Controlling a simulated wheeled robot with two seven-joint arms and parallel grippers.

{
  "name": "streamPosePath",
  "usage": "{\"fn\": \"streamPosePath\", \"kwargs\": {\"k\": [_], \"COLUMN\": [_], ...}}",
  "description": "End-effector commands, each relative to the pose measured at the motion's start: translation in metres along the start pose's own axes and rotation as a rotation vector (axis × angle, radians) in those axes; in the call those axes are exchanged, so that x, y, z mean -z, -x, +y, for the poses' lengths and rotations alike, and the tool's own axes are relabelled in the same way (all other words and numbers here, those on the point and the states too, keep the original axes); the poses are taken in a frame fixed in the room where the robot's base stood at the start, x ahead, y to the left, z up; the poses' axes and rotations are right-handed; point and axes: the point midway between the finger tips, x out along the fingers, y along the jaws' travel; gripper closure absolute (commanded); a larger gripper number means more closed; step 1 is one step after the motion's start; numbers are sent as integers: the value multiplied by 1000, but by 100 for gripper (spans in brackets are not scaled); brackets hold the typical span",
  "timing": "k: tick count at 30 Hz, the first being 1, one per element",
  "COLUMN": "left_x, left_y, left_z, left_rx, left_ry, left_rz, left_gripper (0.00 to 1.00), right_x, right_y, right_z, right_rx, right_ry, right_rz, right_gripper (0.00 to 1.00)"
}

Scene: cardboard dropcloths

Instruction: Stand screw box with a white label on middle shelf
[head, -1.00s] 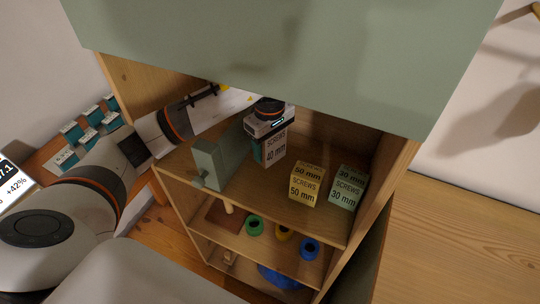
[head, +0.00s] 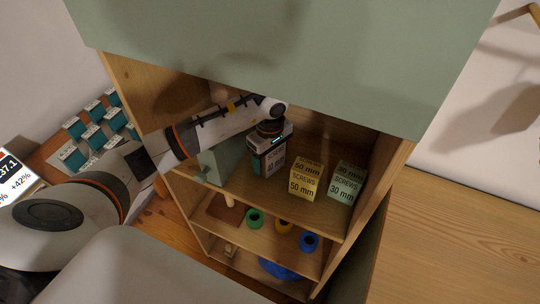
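The screw box marked "SCREWS 40 mm" (head: 273,163) has a white label on its front and a dark teal side. It is upright over the left-middle part of the shelf board (head: 262,192) that carries the other screw boxes. My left gripper (head: 268,145) reaches in from the left and points down, with its fingers around the top of this box. The fingers are mostly hidden, but the box has moved with them. I cannot tell whether its base touches the board. My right gripper is not in view.
A yellow 50 mm box (head: 305,180) and a pale green 30 mm box (head: 346,183) stand to the right. A grey-green bookend (head: 217,167) is close on the left. Tape rolls (head: 308,242) lie one level below. Several teal boxes (head: 95,135) stand outside at left.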

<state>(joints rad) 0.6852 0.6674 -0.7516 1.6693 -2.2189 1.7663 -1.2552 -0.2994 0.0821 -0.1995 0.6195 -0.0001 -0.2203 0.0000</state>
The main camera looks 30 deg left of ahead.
Motion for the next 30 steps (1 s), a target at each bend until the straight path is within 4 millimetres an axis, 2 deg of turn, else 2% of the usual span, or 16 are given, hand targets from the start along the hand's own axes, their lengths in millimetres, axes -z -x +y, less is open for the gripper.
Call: {"fn": "streamPosePath", "kwargs": {"k": [9,13,24,30], "left_x": [0,0,0,0], "left_y": [1,8,67,78], "left_z": [0,-1,-1,0], "left_rx": [0,2,3,0], "left_ry": [0,0,0,0], "left_rz": [0,-1,-1,0], "left_gripper": [15,15,15,15], "right_x": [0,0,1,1], "right_y": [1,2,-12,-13], "right_z": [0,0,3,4], "right_rx": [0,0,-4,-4], "right_ry": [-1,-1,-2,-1], "right_rz": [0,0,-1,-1], "right_gripper": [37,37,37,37]}}
